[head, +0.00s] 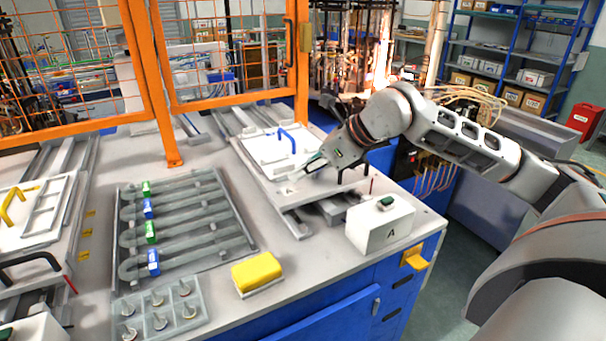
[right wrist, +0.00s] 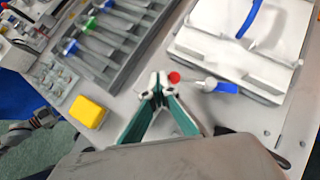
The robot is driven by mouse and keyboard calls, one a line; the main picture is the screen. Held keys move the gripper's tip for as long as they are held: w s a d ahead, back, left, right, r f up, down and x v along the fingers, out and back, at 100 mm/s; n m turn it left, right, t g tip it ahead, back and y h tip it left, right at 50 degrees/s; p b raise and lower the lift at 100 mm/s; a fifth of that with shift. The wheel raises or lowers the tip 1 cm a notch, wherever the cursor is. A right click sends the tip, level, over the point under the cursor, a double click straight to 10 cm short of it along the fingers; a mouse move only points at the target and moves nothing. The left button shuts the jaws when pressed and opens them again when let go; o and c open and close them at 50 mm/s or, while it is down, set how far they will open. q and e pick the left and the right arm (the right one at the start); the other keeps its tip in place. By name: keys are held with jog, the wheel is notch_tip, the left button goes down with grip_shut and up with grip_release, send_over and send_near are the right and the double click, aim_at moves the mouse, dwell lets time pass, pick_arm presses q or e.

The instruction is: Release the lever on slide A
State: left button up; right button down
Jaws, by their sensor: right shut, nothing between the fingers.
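Slide A, a white plate (head: 268,150) with a blue handle (head: 287,136), sits on rails at the right of the bench. It also shows in the right wrist view (right wrist: 215,50). My right gripper (head: 313,163) is over the slide's near right part, its teal fingers shut and empty. In the wrist view the shut fingertips (right wrist: 160,88) are beside a red round knob (right wrist: 174,77). A small grey lever-like part with a blue end (right wrist: 226,87) lies just right of it. I cannot tell whether the fingertips touch either.
A white box marked A with a green button (head: 380,225) stands at the bench's front right. A yellow sponge-like block (head: 257,272), a grey slotted tray (head: 185,225) and a small holder (head: 160,310) lie left. An orange mesh fence (head: 168,125) stands behind.

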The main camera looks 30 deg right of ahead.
jog(key=shift+w, duration=0.2)
pick_arm(q)
jog(key=shift+w+r, duration=0.1)
jog(key=shift+r, duration=0.05)
pick_arm(e)
jog(key=shift+w+a, duration=0.2)
jog(key=shift+w, duration=0.05)
dwell(0.9)
dwell(0.7)
jog(key=shift+r, duration=0.15)
